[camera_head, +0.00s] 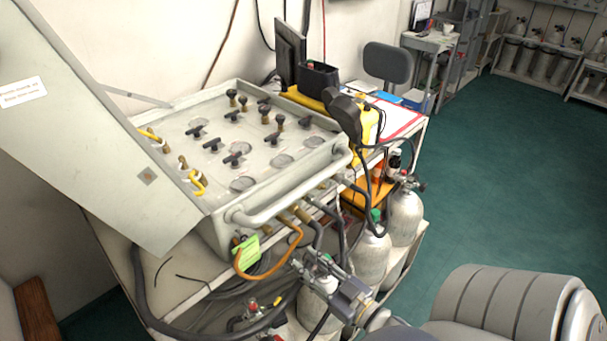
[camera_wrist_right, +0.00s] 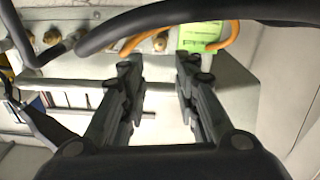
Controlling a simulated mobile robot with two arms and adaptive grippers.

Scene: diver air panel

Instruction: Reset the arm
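My right gripper (camera_head: 312,266) is in front of the lower front side of the grey air panel (camera_head: 284,190) in the head view. In the right wrist view its two fingers (camera_wrist_right: 160,66) stand apart with nothing between them. Beyond the fingertips are the panel's brass fittings (camera_wrist_right: 160,42), black hoses, an orange hose (camera_wrist_right: 228,38) and a green tag (camera_wrist_right: 200,37). Fingers and hoses overlap in view; I cannot tell whether they touch. The panel's lid (camera_head: 85,120) stands open at the left. My left gripper is not in view.
The panel sits on a white bench (camera_head: 190,285). Gas cylinders (camera_head: 405,215) stand at its right end, close to my right arm. Black hoses hang along the bench front. A yellow case (camera_head: 368,125) and a monitor (camera_head: 291,50) are behind. The green floor (camera_head: 510,170) at right is clear.

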